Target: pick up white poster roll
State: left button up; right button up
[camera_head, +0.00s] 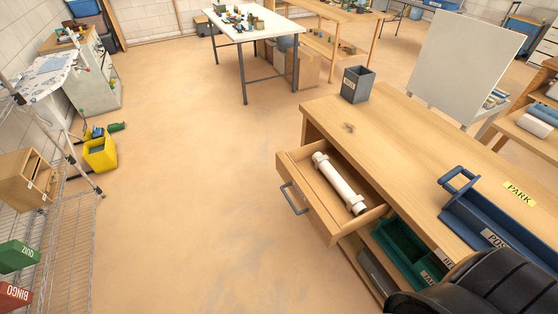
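The white poster roll (340,184) lies inside an open wooden drawer (308,207) of the workbench on the right. The roll is a white tube with end caps and lies lengthwise, running from upper left to lower right. The drawer is pulled out to the left and has a grey handle (294,198). Neither of my grippers shows in the head view, so I cannot tell their state.
The wooden workbench (405,140) carries a grey bin (357,85) and a blue tray (480,222). A green tray (400,250) sits below. A large black object (485,285) fills the lower right corner. A yellow bucket (100,154) stands left. The middle floor is clear.

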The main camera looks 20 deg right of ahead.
aim_at(355, 203)
jog(key=z, duration=1.3)
